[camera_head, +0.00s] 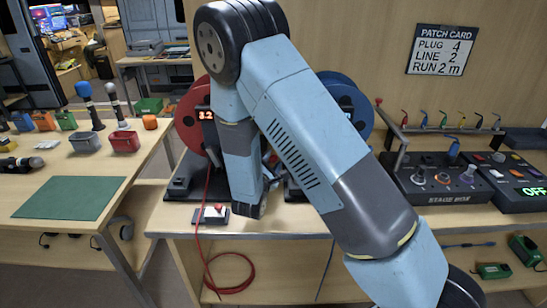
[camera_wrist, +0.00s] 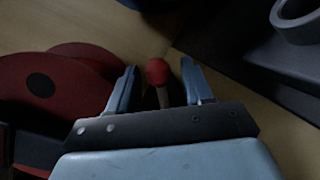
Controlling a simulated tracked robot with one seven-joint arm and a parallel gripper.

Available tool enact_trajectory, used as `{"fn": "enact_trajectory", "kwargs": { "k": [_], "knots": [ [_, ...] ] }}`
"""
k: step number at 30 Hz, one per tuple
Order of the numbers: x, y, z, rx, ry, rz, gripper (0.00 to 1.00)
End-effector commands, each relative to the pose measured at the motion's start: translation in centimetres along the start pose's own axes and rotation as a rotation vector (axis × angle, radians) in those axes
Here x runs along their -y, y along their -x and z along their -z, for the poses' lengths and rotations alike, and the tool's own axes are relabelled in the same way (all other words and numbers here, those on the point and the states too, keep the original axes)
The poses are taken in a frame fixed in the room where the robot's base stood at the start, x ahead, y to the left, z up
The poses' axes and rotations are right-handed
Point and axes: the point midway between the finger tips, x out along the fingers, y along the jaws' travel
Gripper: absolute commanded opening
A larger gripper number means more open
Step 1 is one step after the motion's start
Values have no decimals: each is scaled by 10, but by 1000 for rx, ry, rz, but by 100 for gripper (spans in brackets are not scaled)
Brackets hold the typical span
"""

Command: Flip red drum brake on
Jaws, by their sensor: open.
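The red drum (camera_head: 190,118) stands on the bench left of my arm, partly hidden by it. In the wrist view the red drum (camera_wrist: 50,85) is at the left. There a red knob (camera_wrist: 157,72) on a pale stem shows between the two fingers of my gripper (camera_wrist: 157,88). The gripper is open, with a gap on both sides of the stem and no visible contact. In the head view my arm hides the fingers and most of the space between the drums. A small dark box with a red knob (camera_head: 217,208) sits at the bench's front edge.
A blue drum (camera_head: 347,100) stands right of my arm. A stage box (camera_head: 440,180) and a panel reading OFF (camera_head: 520,185) are further right. A red cable (camera_head: 232,285) hangs off the bench front. A side table with a green mat (camera_head: 70,198) is left.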

Motion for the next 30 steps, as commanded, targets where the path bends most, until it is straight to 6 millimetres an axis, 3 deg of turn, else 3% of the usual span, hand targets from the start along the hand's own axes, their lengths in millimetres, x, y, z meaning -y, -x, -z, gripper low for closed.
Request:
{"fn": "enact_trajectory", "kwargs": {
  "k": [9, 19, 30],
  "knots": [
    [0, -30, 0, 0, -1, 0, 50],
    [0, -32, 0, 0, -1, -1, 50],
    [0, -31, 0, -1, 0, -1, 15]
  ]
}}
